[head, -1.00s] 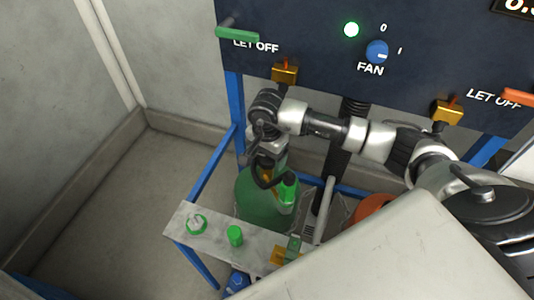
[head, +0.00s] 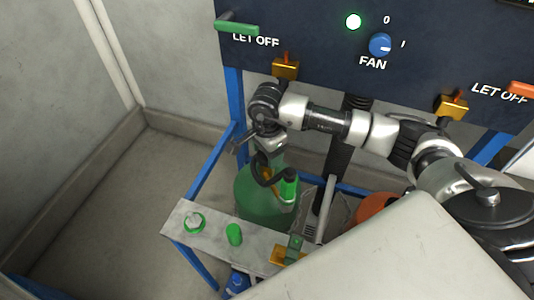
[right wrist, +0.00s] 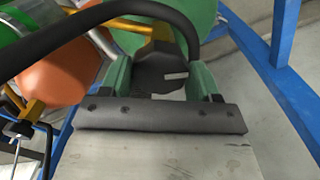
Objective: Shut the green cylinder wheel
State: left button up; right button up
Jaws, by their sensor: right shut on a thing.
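The green cylinder (head: 254,207) stands inside the blue frame, below the dark panel. My right gripper (head: 271,165) is over its top, at the end of the arm from the right. In the right wrist view, the gripper's two green fingers (right wrist: 161,80) are either side of a dark, round-edged piece at the top of the cylinder, which looks like its wheel (right wrist: 160,72). They are shut on it. A yellow valve body (right wrist: 162,38) and the cylinder's green shoulder (right wrist: 131,38) show behind. In the head view, my arm and a black hose hide the wheel. My left gripper is not in view.
A grey shelf (head: 210,238) with green fittings lies in front of the cylinder. An orange cylinder (head: 371,207) stands to its right. The dark panel (head: 310,30) with levers and a fan knob is above. A black hose (right wrist: 176,14) arches near the gripper.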

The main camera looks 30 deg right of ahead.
jog(key=m+b, duration=0.1)
jog(key=m, duration=0.2)
jog(key=shift+f+m, duration=0.1)
jog(key=shift+m, duration=0.3)
jog(key=m+b, duration=0.1)
jog(key=m, duration=0.2)
jog(key=shift+m+b, duration=0.3)
jog(key=m+b, duration=0.1)
jog(key=m, duration=0.2)
jog(key=shift+w, duration=0.1)
jog(key=shift+m, duration=1.7)
jog(key=o, duration=0.9)
notch_tip(320, 180, up, 11)
jog(key=shift+r+b, duration=0.1)
jog(key=shift+b, duration=0.3)
